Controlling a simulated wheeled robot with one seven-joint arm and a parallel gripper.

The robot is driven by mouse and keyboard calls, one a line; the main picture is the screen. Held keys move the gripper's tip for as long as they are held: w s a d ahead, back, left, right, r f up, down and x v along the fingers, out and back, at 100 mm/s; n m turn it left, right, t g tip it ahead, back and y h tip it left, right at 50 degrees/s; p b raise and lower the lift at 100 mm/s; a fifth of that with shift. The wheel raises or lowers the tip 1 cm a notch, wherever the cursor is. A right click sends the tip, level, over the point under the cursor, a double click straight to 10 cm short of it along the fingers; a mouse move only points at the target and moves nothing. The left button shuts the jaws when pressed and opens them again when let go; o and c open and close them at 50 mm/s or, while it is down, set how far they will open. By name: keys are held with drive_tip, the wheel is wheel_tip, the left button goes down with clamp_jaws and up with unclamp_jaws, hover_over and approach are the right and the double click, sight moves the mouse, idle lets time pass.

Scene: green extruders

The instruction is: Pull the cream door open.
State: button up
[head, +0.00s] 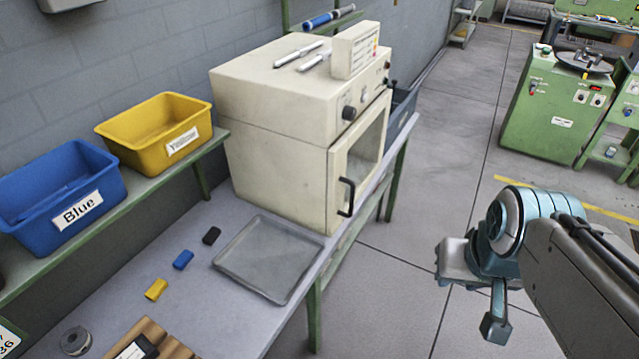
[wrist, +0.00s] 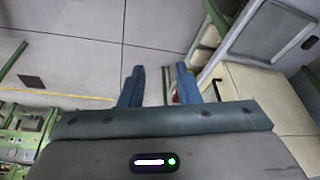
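The cream door (head: 357,158) is on the front of a cream oven-like cabinet (head: 268,110) on the bench in the head view. It has a dark window and a black bar handle (head: 346,197), and it looks shut. My gripper (head: 476,292) is in the air over the floor, right of the door and apart from it. In the wrist view my gripper (wrist: 160,85) has its two blue fingers spread with nothing between them. Cream panelling, probably of the cabinet, shows at the right of the wrist view, with a black bar that looks like the handle (wrist: 297,44).
A grey tray (head: 268,258) lies on the bench before the cabinet, beside small black, blue and yellow blocks. A blue bin (head: 62,190) and a yellow bin (head: 155,130) stand on a green shelf at left. Clear floor (head: 420,215) lies between bench and green machine (head: 560,110).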

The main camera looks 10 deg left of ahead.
drive_tip(key=w+a+f+m+g+y+b, duration=0.4)
drive_tip(key=w+a+f+m+y, duration=0.6)
drive_tip(key=a, duration=0.2)
drive_tip(key=w+d+f+m+t+y+b, duration=0.25)
drive_tip(key=w+f+m+t, duration=0.2)
drive_tip(key=w+m, duration=0.35)
drive_tip(key=w+d+f+m+t+y+b, duration=0.1)
drive_tip(key=w+d+f+m+t+y, duration=0.15)
drive_tip(key=w+m+t, duration=0.55)
drive_tip(key=n+g+p, duration=0.2)
drive_tip(key=g+p, duration=0.1)
hover_over(350, 213)
drive_tip(key=shift+w, duration=0.35)
clamp_jaws()
